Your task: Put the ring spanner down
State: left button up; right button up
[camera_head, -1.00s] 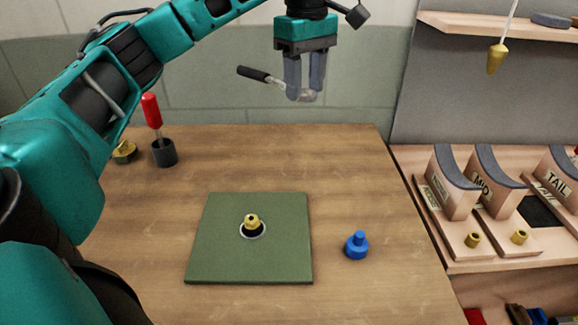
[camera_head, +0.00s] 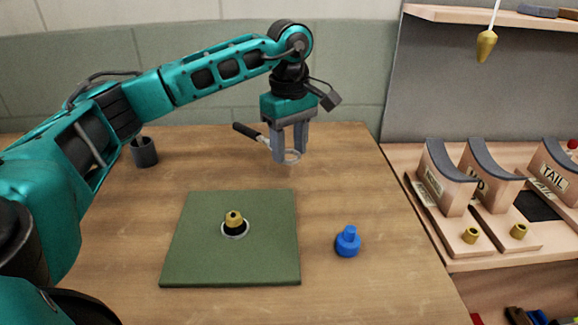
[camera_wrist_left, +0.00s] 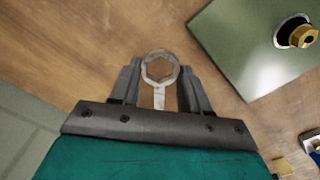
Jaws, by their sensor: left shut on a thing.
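The ring spanner (camera_head: 250,132) has a black handle and a pale metal ring end. My left gripper (camera_head: 289,158) is shut on it and holds it above the back part of the wooden table, with the handle pointing back and left. In the left wrist view the spanner's ring (camera_wrist_left: 160,68) shows between the two fingertips (camera_wrist_left: 158,85), over bare wood. Its handle is hidden there behind the gripper body. I cannot tell the exact height above the table. My right gripper is in neither current view.
A green mat (camera_head: 190,262) with a brass fitting (camera_head: 234,219) in a ringed hole lies in front. A blue knobbed part (camera_head: 347,242) stands to its right. A dark cup (camera_head: 144,152) stands back left. Labelled wooden stands (camera_head: 447,187) are at right. The table's back right is clear.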

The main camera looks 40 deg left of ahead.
aim_at(289, 177)
pick_arm(q)
jog(key=shift+f+b, duration=0.35)
jog(key=shift+f, duration=1.8)
jog(key=shift+f, duration=0.1)
jog(key=o, duration=1.1)
jog(key=shift+r, duration=0.25)
notch_tip(289, 177, up, 12)
jog(key=shift+f+p, duration=0.15)
jog(key=shift+p, duration=0.95)
